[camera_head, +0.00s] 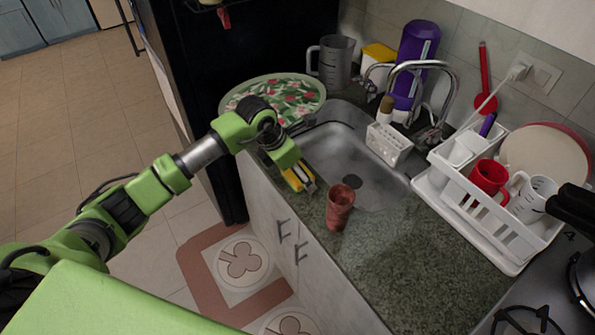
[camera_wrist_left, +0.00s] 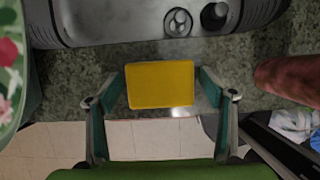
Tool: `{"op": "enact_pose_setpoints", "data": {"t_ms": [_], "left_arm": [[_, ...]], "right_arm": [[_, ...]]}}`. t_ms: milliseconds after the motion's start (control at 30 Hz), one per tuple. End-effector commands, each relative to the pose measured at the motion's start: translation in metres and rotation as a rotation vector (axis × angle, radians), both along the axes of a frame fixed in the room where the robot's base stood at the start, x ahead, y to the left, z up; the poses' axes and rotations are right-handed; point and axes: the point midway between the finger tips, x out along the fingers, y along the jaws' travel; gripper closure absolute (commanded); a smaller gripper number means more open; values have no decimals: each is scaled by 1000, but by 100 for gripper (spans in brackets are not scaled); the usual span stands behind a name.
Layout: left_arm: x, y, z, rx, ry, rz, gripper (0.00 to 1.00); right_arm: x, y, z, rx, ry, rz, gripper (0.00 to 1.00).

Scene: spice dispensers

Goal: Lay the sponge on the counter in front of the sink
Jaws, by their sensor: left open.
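The yellow sponge (camera_head: 294,179) is on the narrow counter strip in front of the sink (camera_head: 350,150), near the counter's front edge. In the left wrist view the sponge (camera_wrist_left: 160,86) shows as a flat yellow rectangle between the two fingers. My left gripper (camera_head: 299,177) is open and reaches down around the sponge. A narrow gap shows between each finger and the sponge's sides (camera_wrist_left: 160,88). The sponge's underside is hidden. My right gripper is not in view.
A reddish cup (camera_head: 340,207) stands just right of the sponge on the counter (camera_head: 400,255). A floral plate (camera_head: 275,97) lies left of the sink. A white dish rack (camera_head: 480,205) with red and white mugs stands at the right. A faucet (camera_head: 425,66) rises behind the sink.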

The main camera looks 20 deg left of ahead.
Motion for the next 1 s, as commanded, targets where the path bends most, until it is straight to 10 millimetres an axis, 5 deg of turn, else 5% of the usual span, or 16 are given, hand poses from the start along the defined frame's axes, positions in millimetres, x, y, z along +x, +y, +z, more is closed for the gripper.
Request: {"op": "enact_pose_setpoints", "data": {"t_ms": [267,700,1000], "left_arm": [[-4,5,19,1,-5,1,25],[-31,26,99,0,-3,1,25],[-36,29,114,0,1,1,25]], "right_arm": [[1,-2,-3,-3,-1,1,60],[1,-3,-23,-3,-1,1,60],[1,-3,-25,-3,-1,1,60]]}}
